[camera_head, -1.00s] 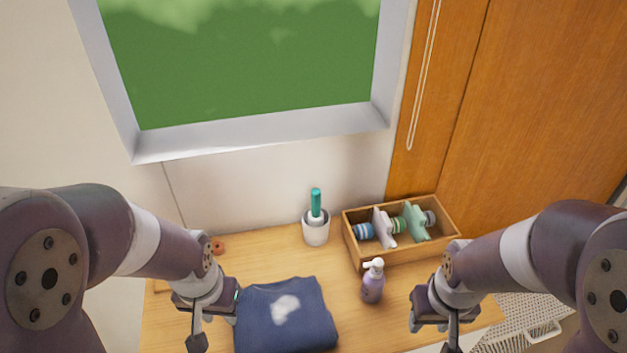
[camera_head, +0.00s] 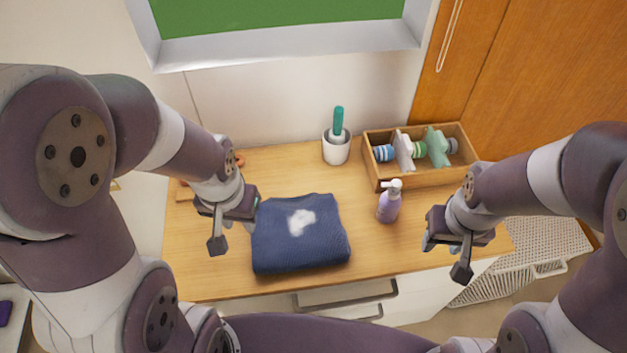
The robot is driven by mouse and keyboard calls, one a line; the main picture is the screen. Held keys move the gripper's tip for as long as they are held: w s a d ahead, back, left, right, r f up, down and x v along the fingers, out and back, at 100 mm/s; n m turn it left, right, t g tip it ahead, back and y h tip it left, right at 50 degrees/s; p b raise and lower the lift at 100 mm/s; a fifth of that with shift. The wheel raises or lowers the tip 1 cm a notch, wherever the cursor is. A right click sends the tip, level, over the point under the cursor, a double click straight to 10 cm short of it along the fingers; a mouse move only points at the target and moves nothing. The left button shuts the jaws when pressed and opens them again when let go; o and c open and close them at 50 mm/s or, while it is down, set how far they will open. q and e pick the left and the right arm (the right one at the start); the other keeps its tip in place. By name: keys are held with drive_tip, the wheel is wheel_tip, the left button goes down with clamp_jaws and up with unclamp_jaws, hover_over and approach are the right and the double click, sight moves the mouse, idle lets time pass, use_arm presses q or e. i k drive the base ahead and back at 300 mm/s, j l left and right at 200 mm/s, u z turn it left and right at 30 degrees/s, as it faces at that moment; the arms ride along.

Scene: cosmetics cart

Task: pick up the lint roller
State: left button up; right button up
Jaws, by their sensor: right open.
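The lint roller (camera_head: 338,121) stands upright with its teal handle up, in a white cup-shaped holder (camera_head: 336,153) at the back of the wooden cart top. Its lower part is hidden inside the holder. My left gripper (camera_head: 237,218) hangs over the left part of the top, left of the holder and beside the folded navy cloth; its fingers are mostly hidden. My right gripper (camera_head: 436,243) is open and empty near the front right, to the right of the pump bottle. Neither gripper touches the lint roller.
The folded navy cloth (camera_head: 300,245) with a white fluffy patch lies at the front. A lilac pump bottle (camera_head: 389,207) stands right of it. A wooden box (camera_head: 425,178) with several rolls and dividers is at the back right. Bare wood lies between cloth and holder.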

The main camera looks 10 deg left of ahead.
sight(336, 135)
drive_tip(key=j+z, duration=0.15)
drive_tip(key=z, duration=0.25)
drive_tip(key=k+j+z, duration=0.1)
drive_tip(key=z, duration=0.3)
drive_tip(key=j+z, duration=0.1)
drive_tip(key=z, duration=0.25)
drive_tip(key=k+z, duration=0.15)
drive_tip(key=z, duration=0.25)
